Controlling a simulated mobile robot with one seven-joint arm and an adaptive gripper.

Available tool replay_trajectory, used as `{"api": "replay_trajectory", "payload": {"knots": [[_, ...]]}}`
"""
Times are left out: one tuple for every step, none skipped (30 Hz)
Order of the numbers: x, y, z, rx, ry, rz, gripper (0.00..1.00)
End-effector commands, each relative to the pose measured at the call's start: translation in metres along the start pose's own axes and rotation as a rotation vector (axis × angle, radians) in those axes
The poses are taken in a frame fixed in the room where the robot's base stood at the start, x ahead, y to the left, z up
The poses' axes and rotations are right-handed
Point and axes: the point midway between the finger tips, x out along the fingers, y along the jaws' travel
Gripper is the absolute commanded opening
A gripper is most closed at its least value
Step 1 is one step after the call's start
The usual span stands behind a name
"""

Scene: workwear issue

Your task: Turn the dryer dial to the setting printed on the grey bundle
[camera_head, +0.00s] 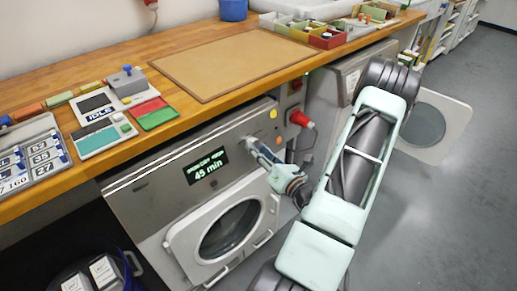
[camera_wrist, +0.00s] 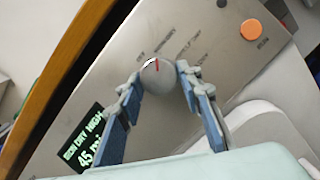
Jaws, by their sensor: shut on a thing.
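The dryer (camera_head: 140,190) is a steel-fronted machine under the bench. Its green-lit display (camera_head: 206,165) reads 45 min, under a first line too small to read surely. The round grey dial (camera_wrist: 153,76) shows in the wrist view, its red mark pointing roughly upward; small labels around it are hard to read. My gripper (camera_wrist: 160,74) is shut on the dial, a fingertip at either side of it. I cannot make out a grey bundle.
An orange button (camera_wrist: 251,30) is on the panel near the dial. The closed round dryer door (camera_head: 187,238) is below my gripper. The wooden bench (camera_head: 170,62) overhangs the machine. Another machine's door (camera_head: 448,118) stands open at right.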

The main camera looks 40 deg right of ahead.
Motion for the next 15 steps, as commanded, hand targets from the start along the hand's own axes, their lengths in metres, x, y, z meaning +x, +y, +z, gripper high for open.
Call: {"api": "replay_trajectory", "payload": {"knots": [[-0.0008, -0.0003, -0.0021, 0.003, 0.004, -0.001, 0.09], [-0.0008, -0.0003, -0.0021, 0.003, 0.004, -0.001, 0.09], [-0.0008, -0.0003, -0.0021, 0.002, 0.004, -0.001, 0.09], [-0.0008, -0.0003, -0.0022, 0.002, 0.004, -0.002, 0.09], [-0.0008, -0.0003, -0.0022, 0.002, 0.004, -0.001, 0.09], [-0.0008, -0.0003, -0.0022, 0.002, 0.005, -0.001, 0.09], [-0.0008, -0.0002, -0.0022, 0.002, 0.004, -0.001, 0.36], [-0.0008, -0.0002, -0.0022, 0.002, 0.004, -0.001, 0.40], [-0.0007, -0.0002, -0.0020, 0.002, 0.004, -0.001, 0.44], [-0.0006, -0.0002, -0.0019, 0.001, 0.004, -0.001, 0.47], [-0.0006, -0.0002, -0.0017, 0.001, 0.003, -0.001, 0.51], [-0.0005, -0.0001, -0.0015, 0.001, 0.003, -0.001, 0.51], [-0.0004, -0.0001, -0.0014, 0.001, 0.003, -0.001, 0.51], [-0.0004, -0.0001, -0.0013, 0.001, 0.002, -0.001, 0.51], [-0.0003, -0.0001, -0.0011, 0.000, 0.002, 0.000, 0.51]]}}
